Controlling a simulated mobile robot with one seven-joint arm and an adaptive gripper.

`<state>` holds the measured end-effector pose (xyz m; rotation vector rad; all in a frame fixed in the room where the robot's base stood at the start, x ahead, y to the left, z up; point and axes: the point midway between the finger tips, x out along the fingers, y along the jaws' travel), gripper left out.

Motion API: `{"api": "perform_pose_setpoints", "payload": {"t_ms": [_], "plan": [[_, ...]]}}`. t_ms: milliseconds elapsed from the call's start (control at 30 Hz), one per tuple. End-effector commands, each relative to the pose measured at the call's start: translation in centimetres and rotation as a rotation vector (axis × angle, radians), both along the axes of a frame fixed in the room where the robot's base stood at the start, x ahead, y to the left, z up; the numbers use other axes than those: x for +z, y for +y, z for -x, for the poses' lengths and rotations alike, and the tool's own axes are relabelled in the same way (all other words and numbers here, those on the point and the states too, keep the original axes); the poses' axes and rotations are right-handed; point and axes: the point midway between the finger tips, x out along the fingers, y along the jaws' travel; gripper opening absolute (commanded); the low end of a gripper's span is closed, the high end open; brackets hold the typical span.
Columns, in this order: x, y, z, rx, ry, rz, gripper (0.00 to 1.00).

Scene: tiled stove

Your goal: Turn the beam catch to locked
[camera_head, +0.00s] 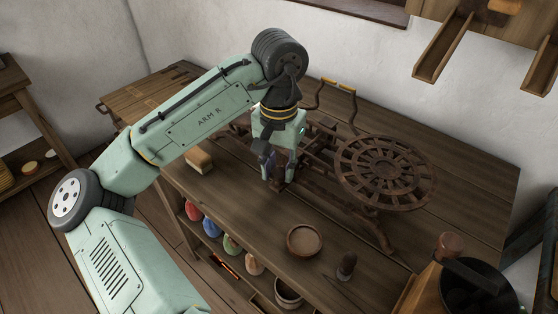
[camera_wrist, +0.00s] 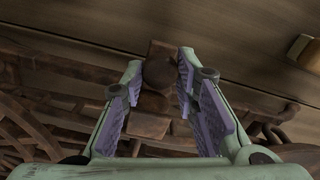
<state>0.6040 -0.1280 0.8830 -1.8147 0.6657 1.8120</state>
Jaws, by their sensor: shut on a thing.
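A rusty brown iron scale stands on the wooden table, with a round openwork plate (camera_head: 386,172) at its right. My gripper (camera_head: 272,178) points down at the scale's near left end. In the wrist view, my gripper (camera_wrist: 159,66) has its two purple-padded fingers on either side of a brown rounded knob (camera_wrist: 159,74), which appears to be the beam catch. The fingers are shut on it. In the head view the catch is hidden by my gripper. I cannot tell which way the catch is turned.
A shallow wooden bowl (camera_head: 304,241) and a small dark weight (camera_head: 347,267) stand on the table's near side. A light wooden block (camera_head: 199,161) lies left of my gripper, and also shows in the wrist view (camera_wrist: 305,53).

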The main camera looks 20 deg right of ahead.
Motion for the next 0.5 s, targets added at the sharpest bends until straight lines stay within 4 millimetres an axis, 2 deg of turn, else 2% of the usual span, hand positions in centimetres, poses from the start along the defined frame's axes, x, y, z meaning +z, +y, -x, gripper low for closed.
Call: {"api": "perform_pose_setpoints", "payload": {"t_ms": [33,200,500], "plan": [[0.69,-0.01,0.07,0.053,0.003,0.001,0.0],[0.46,0.0,0.04,0.21,0.003,0.0,0.0],[0.04,0.0,0.0,0.257,0.0,0.0,0.0]]}}
